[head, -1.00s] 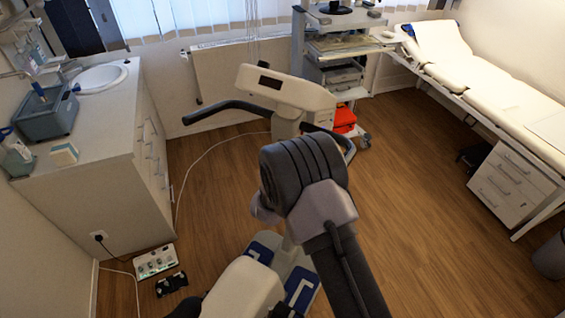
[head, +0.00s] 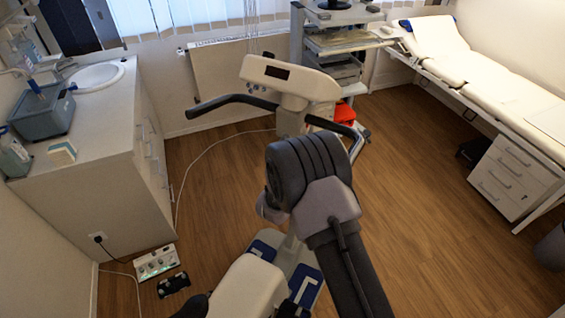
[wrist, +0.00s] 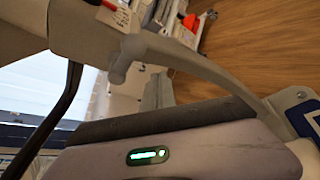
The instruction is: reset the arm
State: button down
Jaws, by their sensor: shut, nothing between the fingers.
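My arm (head: 313,180), with dark grey and lilac-grey links, rises from the bottom of the head view, folded in front of a white device. My gripper's fingers do not show in either view; in the head view the end of the arm is mostly hidden behind its own links. In the wrist view, a lilac-grey link of mine (wrist: 190,155) with a lit green indicator fills the bottom.
The white device (head: 300,85) with black handlebars and a blue-marked footplate (head: 303,285) stands just beyond the arm. A cabinet with a sink (head: 85,175) is at left, an examination couch (head: 480,75) at right. A control box (head: 157,262) lies on the floor. Floor at right is open.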

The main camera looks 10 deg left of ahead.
jog(key=a+r+p+v, duration=0.1)
jog(key=a+p+v, duration=0.1)
jog(key=v, duration=0.8)
jog(key=d+r+m+g+y+b, duration=0.1)
jog(key=d+r+m+g+b, duration=0.1)
jog(key=d+r+m+b, duration=0.45)
jog(key=s+d+r+m+g+y+b, duration=0.25)
jog(key=s+d+m+b, duration=0.45)
jog(key=m, duration=0.5)
jog(key=s+d+f+m+g+b, duration=0.1)
jog(key=s+m, duration=0.3)
jog(key=s, duration=0.4)
jog(key=s+d+f+m+g+h+b, duration=0.1)
jog(key=s+d+m, duration=0.3)
jog(key=s, duration=0.4)
jog(key=s+d+f+m+g+b, duration=0.1)
jog(key=s+d+f+m+b, duration=0.1)
jog(key=s+m, duration=0.3)
jog(key=s+d, duration=0.1)
jog(key=s, duration=0.2)
jog(key=shift+d+g+h+b, duration=0.25)
jog(key=shift+g+h+b, duration=0.1)
